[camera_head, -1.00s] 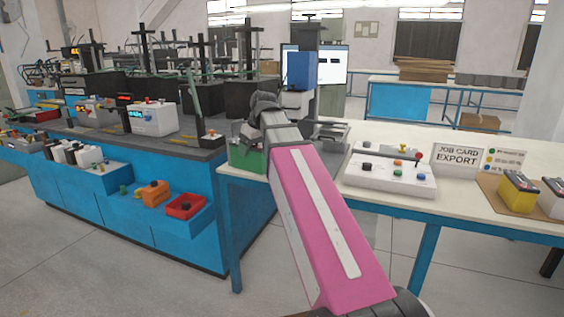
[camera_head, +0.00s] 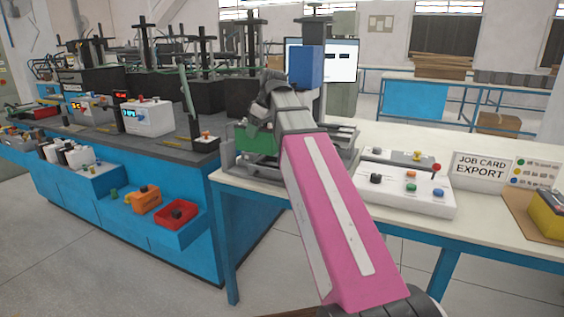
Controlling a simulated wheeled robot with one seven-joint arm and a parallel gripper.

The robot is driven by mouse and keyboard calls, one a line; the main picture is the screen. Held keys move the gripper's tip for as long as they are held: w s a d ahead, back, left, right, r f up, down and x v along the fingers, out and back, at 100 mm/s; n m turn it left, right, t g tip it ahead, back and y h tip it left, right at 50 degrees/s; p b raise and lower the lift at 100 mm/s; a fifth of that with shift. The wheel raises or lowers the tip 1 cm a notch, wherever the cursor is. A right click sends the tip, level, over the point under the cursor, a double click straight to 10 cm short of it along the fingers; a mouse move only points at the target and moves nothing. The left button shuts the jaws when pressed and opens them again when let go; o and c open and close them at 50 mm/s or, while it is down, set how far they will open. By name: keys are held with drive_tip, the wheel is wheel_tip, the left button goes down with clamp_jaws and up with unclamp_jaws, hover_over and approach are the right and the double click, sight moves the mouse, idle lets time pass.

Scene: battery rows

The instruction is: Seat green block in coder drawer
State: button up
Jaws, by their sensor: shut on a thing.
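The green block (camera_head: 261,140) shows to the left of my pink forearm, low against the grey metal frame at the table's left end. My gripper (camera_head: 259,118) is just above it, shut on it; the fingertips are mostly hidden by my wrist. The coder appears to be the grey machine with a blue housing (camera_head: 306,66) on top. Its grey base frame (camera_head: 345,150) shows on both sides of my arm. The drawer cannot be clearly made out behind my arm, and I cannot tell whether the block touches it.
A white control box (camera_head: 405,190) with coloured buttons stands right of the coder on the cream table, before a JOB CARD EXPORT sign (camera_head: 480,168). A yellow battery (camera_head: 547,212) is at the right edge. A blue workbench (camera_head: 150,226) with bins is to the left.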

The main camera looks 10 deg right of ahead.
drive_tip(key=shift+w+d+f, duration=1.25)
drive_tip(key=shift+d+f, duration=0.3)
drive_tip(key=shift+f, duration=0.25)
drive_tip(key=shift+w+d+f, duration=1.2)
drive_tip(key=shift+d+f, duration=0.4)
drive_tip(key=shift+f, duration=0.25)
drive_tip(key=shift+w+d+f, duration=1.25)
drive_tip(key=shift+d+f, duration=0.3)
drive_tip(key=shift+f, duration=0.25)
drive_tip(key=shift+f, duration=0.1)
drive_tip(key=o, duration=1.8)
drive_tip(key=shift+c, duration=0.2)
drive_tip(key=v, duration=1.2)
drive_tip(key=shift+a, duration=0.1)
